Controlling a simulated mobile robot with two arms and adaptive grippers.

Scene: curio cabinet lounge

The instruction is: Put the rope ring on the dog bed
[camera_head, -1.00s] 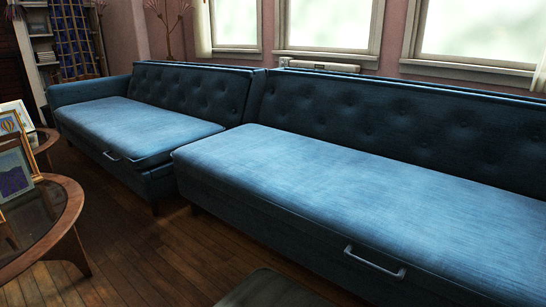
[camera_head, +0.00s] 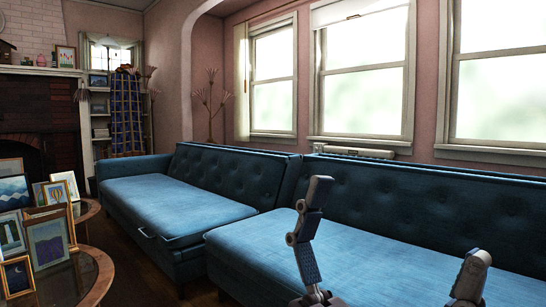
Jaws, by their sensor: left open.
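Neither the rope ring nor the dog bed is visible in the head view. My left gripper (camera_head: 398,222) rises from the bottom edge, right of centre, with its two fingers wide apart. It is open, and nothing shows between the fingers. It stands in front of the seat of the right-hand blue sofa (camera_head: 262,250). My right gripper is not in view.
A second blue sofa (camera_head: 170,203) stands to the left. At the lower left, round glass-topped tables (camera_head: 98,268) hold several picture frames (camera_head: 48,240). A dark fireplace (camera_head: 40,115) and shelves stand at the back left. Windows line the back wall.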

